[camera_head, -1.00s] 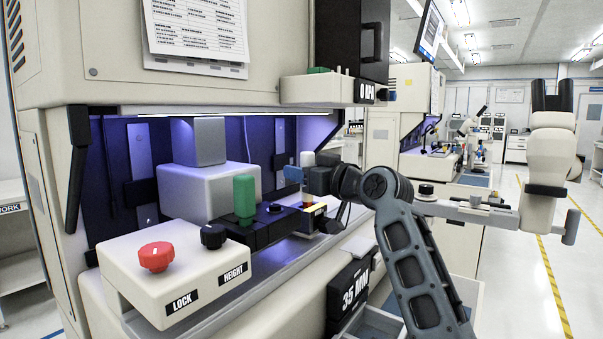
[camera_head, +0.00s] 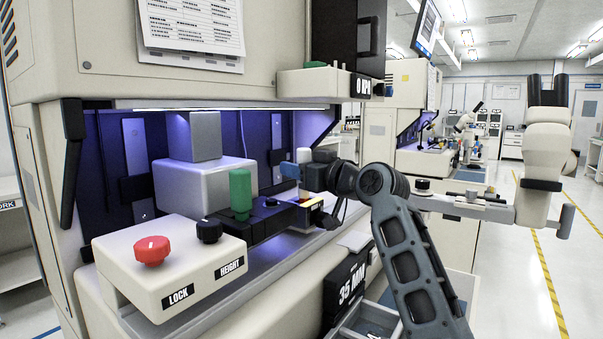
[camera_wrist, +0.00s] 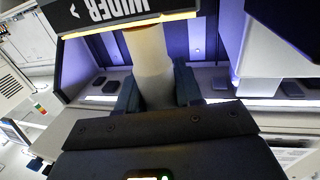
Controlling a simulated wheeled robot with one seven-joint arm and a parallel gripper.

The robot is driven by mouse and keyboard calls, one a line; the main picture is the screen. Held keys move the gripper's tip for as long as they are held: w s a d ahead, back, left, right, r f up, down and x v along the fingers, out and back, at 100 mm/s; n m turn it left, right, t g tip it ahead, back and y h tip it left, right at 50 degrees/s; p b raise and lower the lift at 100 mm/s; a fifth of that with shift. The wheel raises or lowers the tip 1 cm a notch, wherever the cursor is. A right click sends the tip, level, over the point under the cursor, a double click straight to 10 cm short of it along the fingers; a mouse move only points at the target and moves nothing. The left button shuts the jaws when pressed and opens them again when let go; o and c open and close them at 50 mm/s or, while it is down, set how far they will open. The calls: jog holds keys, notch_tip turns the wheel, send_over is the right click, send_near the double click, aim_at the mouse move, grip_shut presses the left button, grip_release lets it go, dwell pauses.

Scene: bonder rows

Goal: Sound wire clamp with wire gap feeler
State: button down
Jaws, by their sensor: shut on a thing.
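My gripper (camera_head: 303,170) is at the end of my grey arm, inside the purple-lit bay of the bonder. Its blue fingers are shut on an upright cream cylindrical handle, apparently the wire gap feeler (camera_head: 304,156), which also shows in the wrist view (camera_wrist: 150,65). In the wrist view a black plate marked WIDER (camera_wrist: 120,12) with a glowing yellow edge lies across the handle's far end. In the head view a dark, yellow-edged piece sits just below the gripper. I cannot single out the wire clamp, nor tell whether the feeler touches it.
A black block with a green knob (camera_head: 240,194) stands left of the gripper. A control box with a red LOCK knob (camera_head: 152,250) and black HEIGHT knob (camera_head: 209,230) is nearer. A 35 MM plate (camera_head: 346,284) hangs below the ledge. A microscope-like device (camera_head: 545,150) stands right; floor beyond is clear.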

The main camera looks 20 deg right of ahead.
jog(key=shift+r, duration=0.1)
dwell(0.3)
notch_tip(320, 180, up, 6)
jog(key=p, duration=0.4)
jog(key=shift+r, duration=0.15)
dwell(0.7)
dwell(0.4)
